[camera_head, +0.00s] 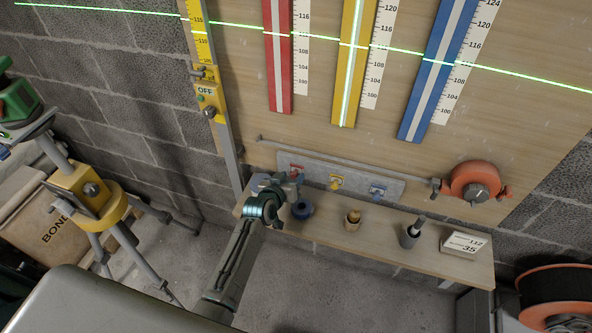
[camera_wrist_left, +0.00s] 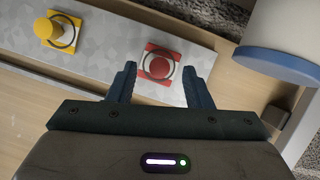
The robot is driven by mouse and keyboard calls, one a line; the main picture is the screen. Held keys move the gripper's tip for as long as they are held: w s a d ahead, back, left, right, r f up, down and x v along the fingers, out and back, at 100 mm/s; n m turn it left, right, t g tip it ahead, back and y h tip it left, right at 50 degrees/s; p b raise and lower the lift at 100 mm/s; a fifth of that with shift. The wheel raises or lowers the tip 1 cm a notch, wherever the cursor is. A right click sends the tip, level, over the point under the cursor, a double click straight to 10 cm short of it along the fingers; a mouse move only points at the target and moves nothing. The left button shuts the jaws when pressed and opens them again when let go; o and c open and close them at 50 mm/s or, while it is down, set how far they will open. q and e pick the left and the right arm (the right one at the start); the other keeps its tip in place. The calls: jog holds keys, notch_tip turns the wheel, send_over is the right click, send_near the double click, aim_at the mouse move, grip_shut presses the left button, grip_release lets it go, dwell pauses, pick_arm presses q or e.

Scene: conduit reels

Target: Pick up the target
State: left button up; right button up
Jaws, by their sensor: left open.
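Three small targets sit on a grey speckled plate (camera_head: 318,187) at the back of the wooden shelf: a red one (camera_head: 297,168), a yellow one (camera_head: 336,182) and a blue one (camera_head: 377,192). My left gripper (camera_head: 292,182) is at the plate's left end, by the red target. In the left wrist view my open jaws (camera_wrist_left: 160,82) stand either side of the red target (camera_wrist_left: 158,64), with nothing held. Contact cannot be told. The yellow target (camera_wrist_left: 60,30) lies to the left, outside the jaws. My right gripper is not in view.
A blue-and-white cylinder (camera_wrist_left: 282,62) stands close right of the jaws. The shelf (camera_head: 325,228) also holds a dark blue ring (camera_head: 302,210), a wooden-topped item (camera_head: 352,218), a grey holder (camera_head: 411,234) and a number card (camera_head: 465,244). An orange reel (camera_head: 475,183) hangs at right.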

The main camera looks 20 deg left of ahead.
pick_arm(q)
jog(key=shift+x, duration=0.85)
jog(key=shift+s, duration=0.1)
jog(key=shift+c, duration=0.3)
grip_shut()
jog(key=shift+r, duration=0.15)
